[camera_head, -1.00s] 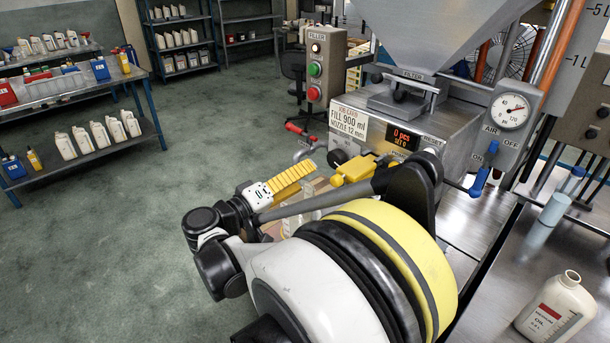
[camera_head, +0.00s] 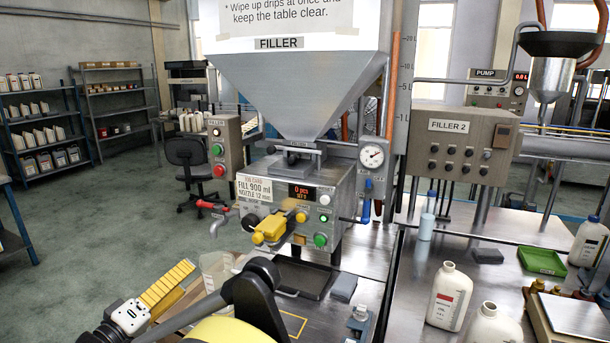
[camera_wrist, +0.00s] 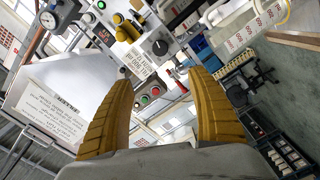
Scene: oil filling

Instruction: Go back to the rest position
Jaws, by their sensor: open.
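My gripper (camera_head: 160,292) shows at the lower left of the head view, in front of and to the left of the filler machine. Its yellow ribbed fingers also show in the wrist view (camera_wrist: 160,105), spread wide apart with nothing between them. My gripper is open and empty. The filler (camera_head: 290,190), with its grey hopper, small display and yellow nozzle block, stands in the middle of the head view, apart from my gripper. In the wrist view the filler's front and hopper appear tilted beyond the fingers.
White bottles (camera_head: 447,296) stand on the steel table at the right. A green tray (camera_head: 541,262) and a scale (camera_head: 572,316) are there too. An office chair (camera_head: 190,165) stands behind. The green floor at left is open.

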